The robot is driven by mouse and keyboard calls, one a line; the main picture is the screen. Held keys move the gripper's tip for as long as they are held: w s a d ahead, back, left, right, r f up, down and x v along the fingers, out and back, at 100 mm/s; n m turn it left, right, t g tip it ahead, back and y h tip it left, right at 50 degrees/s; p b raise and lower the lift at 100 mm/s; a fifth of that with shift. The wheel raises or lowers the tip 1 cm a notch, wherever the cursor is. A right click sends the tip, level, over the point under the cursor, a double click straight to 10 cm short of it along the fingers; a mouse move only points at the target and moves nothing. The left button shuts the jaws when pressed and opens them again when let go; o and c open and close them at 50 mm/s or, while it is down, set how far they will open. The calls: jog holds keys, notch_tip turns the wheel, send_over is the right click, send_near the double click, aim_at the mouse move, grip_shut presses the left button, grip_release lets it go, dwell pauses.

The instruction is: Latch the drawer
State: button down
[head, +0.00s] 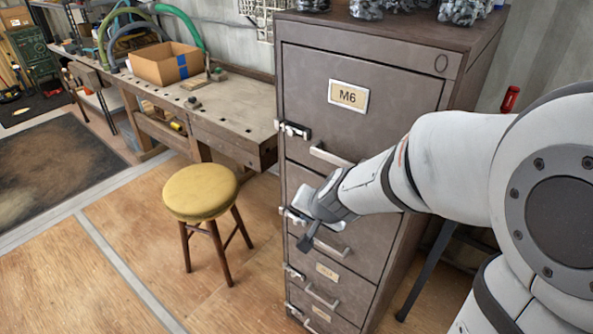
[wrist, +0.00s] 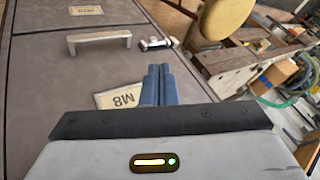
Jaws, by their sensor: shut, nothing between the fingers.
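The grey-brown metal cabinet (head: 390,125) has a stack of drawers, all apparently pushed in. The top drawer is labelled M6 (head: 348,96). The M8 label (wrist: 118,97) on the drawer below shows upside down in the wrist view, partly behind my fingers. That drawer has a bar handle (wrist: 98,40) and an edge latch (wrist: 157,43); I cannot tell the latch's state. My gripper (head: 306,240) is shut and empty in front of this drawer, near its latch and handle. Its fingers (wrist: 160,84) point toward the latch side; contact is unclear. My gripper partly covers this drawer in the head view.
A yellow-topped stool (head: 201,190) stands on the floor left of the cabinet. A workbench (head: 215,115) with a cardboard box (head: 165,64) runs along the wall behind. Jars stand on the cabinet top. Floor in front of the stool is clear.

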aim_at(295, 214)
jog(key=w+a+f+m+t+h+b, duration=0.1)
jog(key=w+f+m+h, duration=0.2)
jog(key=f, duration=0.5)
jog(key=shift+w+a+f+m, duration=0.2)
jog(key=shift+w+m, duration=0.2)
jog(key=shift+m, duration=0.2)
jog(key=b+x, duration=0.5)
jog(key=x, duration=0.5)
jog(key=shift+w+r, duration=0.1)
